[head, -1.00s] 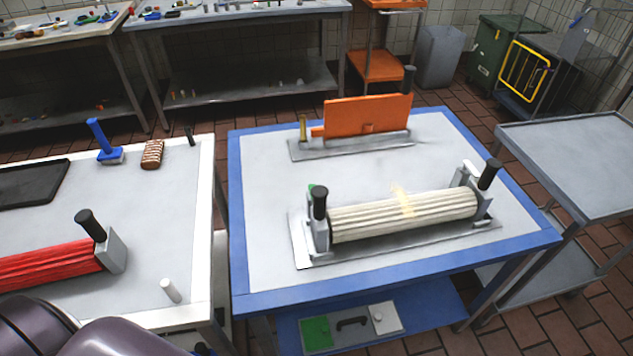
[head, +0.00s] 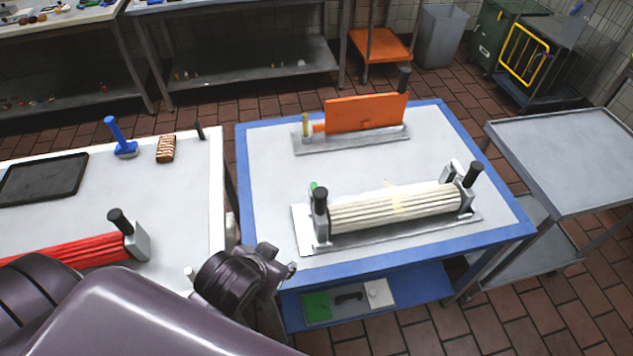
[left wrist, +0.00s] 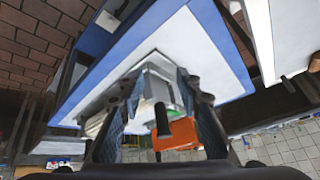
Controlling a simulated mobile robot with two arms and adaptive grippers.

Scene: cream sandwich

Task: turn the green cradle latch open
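The cream ribbed roller (head: 420,208) lies in a grey cradle on its metal base plate (head: 303,238), on the blue-edged table (head: 258,185). The green latch (head: 314,186) shows only as a small bit behind the black knob (head: 320,199) at the cradle's left end. A green bit (left wrist: 176,114) also shows in the left wrist view, by the black handle (left wrist: 162,122). My left gripper (head: 288,271) is at the table's front left edge, apart from the cradle. In the left wrist view its fingers (left wrist: 160,84) are spread, with the cradle end seen between them. My right gripper is out of view.
An orange plate (head: 365,113) stands in a holder at the table's back. A red roller (head: 75,250), a blue-handled tool (head: 118,135) and a black tray (head: 45,178) are on the left table. A grey cart (head: 570,145) stands at the right.

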